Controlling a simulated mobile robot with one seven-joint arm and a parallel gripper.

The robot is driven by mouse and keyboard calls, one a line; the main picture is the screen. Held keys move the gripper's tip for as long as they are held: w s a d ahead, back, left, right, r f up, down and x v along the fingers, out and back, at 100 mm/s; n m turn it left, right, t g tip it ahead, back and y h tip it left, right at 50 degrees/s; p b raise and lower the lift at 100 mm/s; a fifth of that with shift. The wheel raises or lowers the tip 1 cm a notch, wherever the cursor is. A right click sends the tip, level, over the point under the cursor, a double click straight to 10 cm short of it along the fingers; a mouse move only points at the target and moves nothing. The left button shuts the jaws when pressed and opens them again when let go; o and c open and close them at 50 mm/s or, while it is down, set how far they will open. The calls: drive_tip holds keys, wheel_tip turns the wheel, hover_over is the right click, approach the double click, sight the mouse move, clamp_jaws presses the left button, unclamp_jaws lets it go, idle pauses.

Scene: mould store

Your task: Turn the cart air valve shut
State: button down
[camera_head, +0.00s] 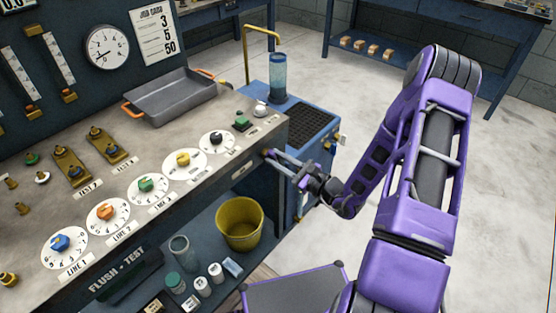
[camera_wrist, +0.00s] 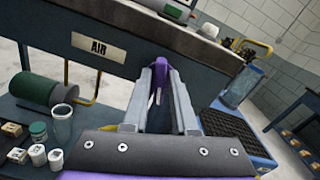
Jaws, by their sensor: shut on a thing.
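My gripper (camera_head: 275,157) reaches from the right to the end of the bench front, just below the worktop edge. In the wrist view my gripper (camera_wrist: 162,72) has its two grey fingers close together at the bench's dark front panel, to the right of the AIR label (camera_wrist: 98,46). It is shut on a small part there, taken to be the air valve's handle (camera_wrist: 162,62). The fingers hide most of it, so its angle cannot be told. In the head view only a small bluish bit shows at the fingertips.
Numbered dials, a grey tray (camera_head: 172,97) and small valves stand on the worktop. A yellow bucket (camera_head: 240,225) and jars are on the shelf below. A blue cart (camera_head: 285,97) with a black grate (camera_head: 298,118) stands right beside the bench. Open floor lies to the right.

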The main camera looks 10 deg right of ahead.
drive_tip(key=n, duration=0.3)
drive_tip(key=shift+s+f+n, duration=0.1)
drive_tip(key=shift+n, duration=0.3)
drive_tip(key=shift+a+f+n, duration=0.1)
drive_tip(key=shift+f+n, duration=0.05)
drive_tip(key=shift+n, duration=2.45)
drive_tip(key=shift+f+n, duration=0.1)
drive_tip(key=shift+n, duration=2.8)
drive_tip(key=c, duration=0.9)
unclamp_jaws()
drive_tip(key=shift+o, duration=0.2)
drive_tip(key=shift+s, duration=0.15)
